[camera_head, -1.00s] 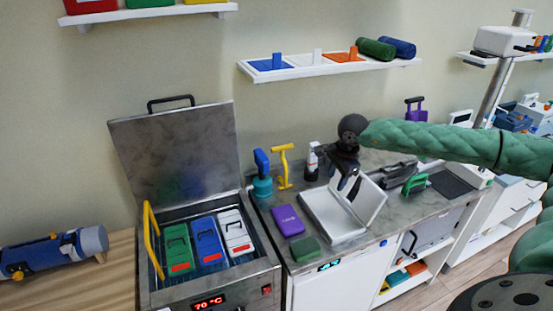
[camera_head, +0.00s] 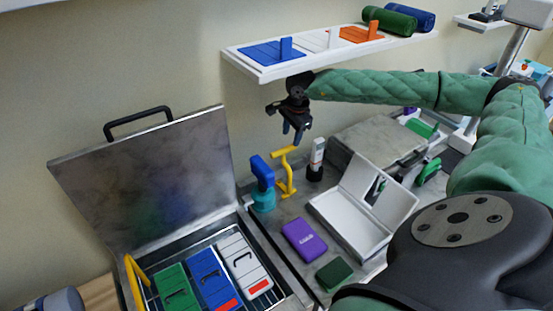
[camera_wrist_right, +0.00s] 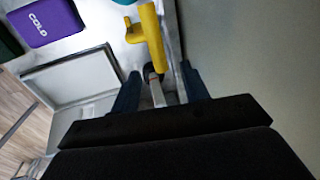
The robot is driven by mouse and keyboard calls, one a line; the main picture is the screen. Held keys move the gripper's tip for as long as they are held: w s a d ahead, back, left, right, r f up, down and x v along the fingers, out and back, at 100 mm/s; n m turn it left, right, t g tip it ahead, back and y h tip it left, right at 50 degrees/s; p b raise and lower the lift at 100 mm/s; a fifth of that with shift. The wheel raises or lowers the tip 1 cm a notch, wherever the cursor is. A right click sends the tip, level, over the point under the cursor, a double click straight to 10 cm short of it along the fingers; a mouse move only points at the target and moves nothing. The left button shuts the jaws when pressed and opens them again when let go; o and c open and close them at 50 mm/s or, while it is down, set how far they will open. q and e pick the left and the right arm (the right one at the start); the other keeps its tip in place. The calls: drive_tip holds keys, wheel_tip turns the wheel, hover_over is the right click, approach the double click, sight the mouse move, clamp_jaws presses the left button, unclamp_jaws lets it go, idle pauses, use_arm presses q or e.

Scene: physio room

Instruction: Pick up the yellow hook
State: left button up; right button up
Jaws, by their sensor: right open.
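The yellow hook (camera_head: 286,172) stands upright on the grey counter in the head view, between a blue-and-teal device and a white bottle with a dark base. Its top is a yellow bar. In the right wrist view the yellow hook (camera_wrist_right: 151,38) shows ahead of the fingers, near the top centre. My right gripper (camera_head: 293,134) is open and empty, just above the hook and slightly to its right, apart from it. Its two dark fingers (camera_wrist_right: 160,90) also show in the right wrist view. My left gripper is not in view.
The blue-and-teal device (camera_head: 262,183) stands close left of the hook, the white bottle (camera_head: 316,160) close right. A purple pack (camera_head: 304,239) and an open white case (camera_head: 350,218) lie in front. A wall shelf (camera_head: 330,56) hangs above my right gripper.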

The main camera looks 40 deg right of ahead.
sight(290, 146)
drive_tip(key=shift+w+f, duration=0.25)
drive_tip(key=shift+f, duration=0.65)
drive_tip(key=shift+w+f, duration=0.15)
drive_tip(key=shift+f, duration=1.3)
drive_tip(key=shift+w+f, duration=0.15)
drive_tip(key=shift+f, duration=1.3)
clamp_jaws()
